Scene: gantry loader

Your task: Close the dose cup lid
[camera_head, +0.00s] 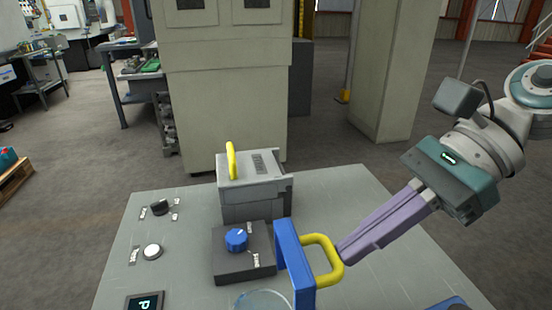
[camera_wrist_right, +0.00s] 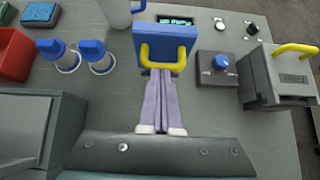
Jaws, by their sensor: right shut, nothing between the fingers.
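The dose cup lid (camera_head: 296,262) is a blue panel with a yellow loop handle (camera_head: 325,260); it stands upright in the head view. A clear round rim (camera_head: 262,301), apparently the dose cup, shows beside it, cut off by the bottom edge. In the right wrist view the lid (camera_wrist_right: 166,38) is ahead of the fingers, and the cup behind it is hidden. My right gripper (camera_head: 345,250) has its long purple fingers shut and empty, with the tips at the handle's outer side. Whether they touch it I cannot tell. My left gripper is out of view.
A dark block with a blue knob (camera_head: 236,239) and a grey box with a yellow handle (camera_head: 252,188) stand behind the lid. The wrist view shows two blue-topped cups (camera_wrist_right: 95,55), a white vessel (camera_wrist_right: 113,12) and a red bin (camera_wrist_right: 14,54).

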